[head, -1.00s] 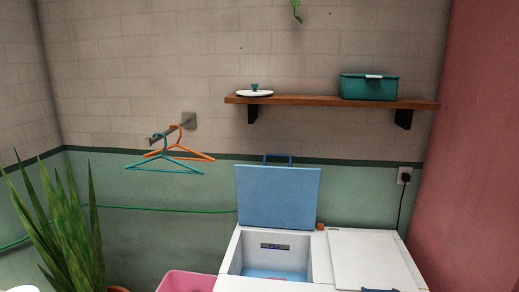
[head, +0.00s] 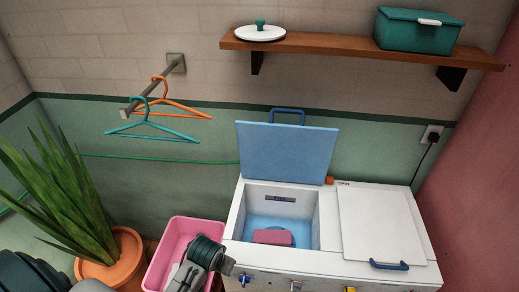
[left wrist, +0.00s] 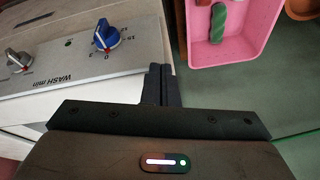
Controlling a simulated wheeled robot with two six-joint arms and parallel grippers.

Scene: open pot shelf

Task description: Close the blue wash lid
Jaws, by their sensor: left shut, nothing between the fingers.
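The blue wash lid (head: 287,152) stands open, tilted up at the back of the white washer (head: 240,212), with a dark blue handle (head: 288,111) on its top edge. The wash compartment below it is open, and a pink block (head: 272,237) lies on its blue floor. My left gripper (head: 228,266) is low at the washer's front left corner, beside the pink tub and well below the lid. In the left wrist view, its fingers (left wrist: 161,82) are shut and empty near the control panel (left wrist: 70,60). My right gripper is not in view.
The pink tub (head: 177,239) stands left of the washer. A white lid with a blue handle (head: 389,265) covers the right compartment. A wooden shelf (head: 350,47) hangs above. Hangers (head: 152,136) hang from a wall rod. A potted plant (head: 108,258) is at the left.

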